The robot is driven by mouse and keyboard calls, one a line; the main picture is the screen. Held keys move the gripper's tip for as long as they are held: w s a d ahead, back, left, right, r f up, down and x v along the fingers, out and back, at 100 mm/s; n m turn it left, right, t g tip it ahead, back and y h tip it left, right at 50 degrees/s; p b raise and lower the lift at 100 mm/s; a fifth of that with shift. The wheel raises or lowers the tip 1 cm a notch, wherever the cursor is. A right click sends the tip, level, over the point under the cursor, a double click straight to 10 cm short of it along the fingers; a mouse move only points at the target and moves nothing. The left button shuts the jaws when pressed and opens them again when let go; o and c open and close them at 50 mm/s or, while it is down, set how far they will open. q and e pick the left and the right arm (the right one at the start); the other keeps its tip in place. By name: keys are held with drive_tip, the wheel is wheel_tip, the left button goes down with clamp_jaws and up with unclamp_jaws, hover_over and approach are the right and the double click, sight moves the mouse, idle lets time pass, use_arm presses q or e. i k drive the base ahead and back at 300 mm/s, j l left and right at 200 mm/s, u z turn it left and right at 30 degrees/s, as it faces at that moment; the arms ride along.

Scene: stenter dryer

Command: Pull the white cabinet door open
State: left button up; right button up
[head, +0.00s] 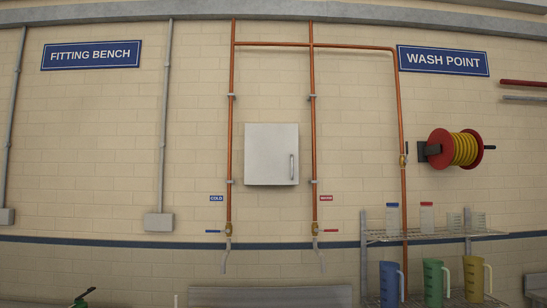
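The white cabinet (271,154) hangs on the tiled wall between two copper pipes, in the middle of the head view. Its door looks shut flush. A vertical bar handle (292,167) sits near the door's right edge. Neither of my grippers shows in the head view.
Copper pipes (313,120) with taps run close on both sides of the cabinet. A hose reel (452,149) hangs at right, above a wire shelf (433,235) with bottles and coloured jugs (433,284).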

sight(271, 150)
drive_tip(key=i+j, duration=0.25)
drive_tip(key=i+j+z, duration=0.25)
drive_tip(key=i+j, duration=0.15)
drive_tip(key=j, duration=0.25)
drive_tip(key=i+j+z, duration=0.15)
drive_tip(key=j, duration=0.2)
